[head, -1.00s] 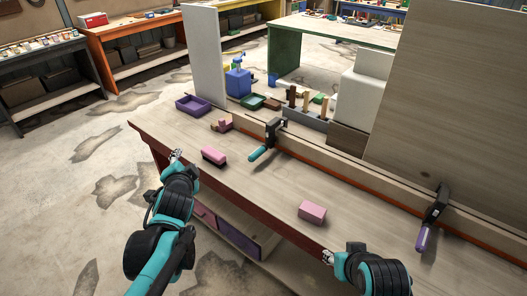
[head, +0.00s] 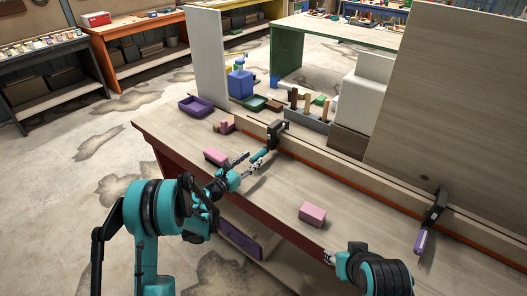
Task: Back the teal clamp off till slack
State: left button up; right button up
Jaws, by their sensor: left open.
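The teal clamp has a black body (head: 275,131) on the long wooden strip and a teal handle (head: 261,155) that slants down toward the front left. My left gripper (head: 248,163) is open just at the near lower end of that handle. Its fingers look close to the handle's end; I cannot tell whether they touch it. My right gripper (head: 329,257) is low at the bench's front edge, small and partly hidden by its arm. I cannot tell whether it is open.
A second clamp with a purple handle (head: 421,241) is at the right. Pink blocks lie on the bench, one (head: 215,156) beside my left gripper and one (head: 312,213) nearer the middle. A purple tray (head: 194,107) and a tool holder (head: 309,118) stand farther back.

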aim_at(269, 147)
pick_arm(q)
jog(key=shift+d+f, duration=0.2)
jog(key=shift+f, duration=0.15)
jog(key=shift+w+d+f+m, duration=0.1)
jog(key=shift+w+d+m, duration=0.15)
jog(key=shift+w+m, duration=0.1)
jog(key=b+x, duration=0.2)
jog(key=x, duration=0.3)
jog(key=shift+w+d, duration=0.5)
jog(key=shift+w, duration=0.2)
grip_shut()
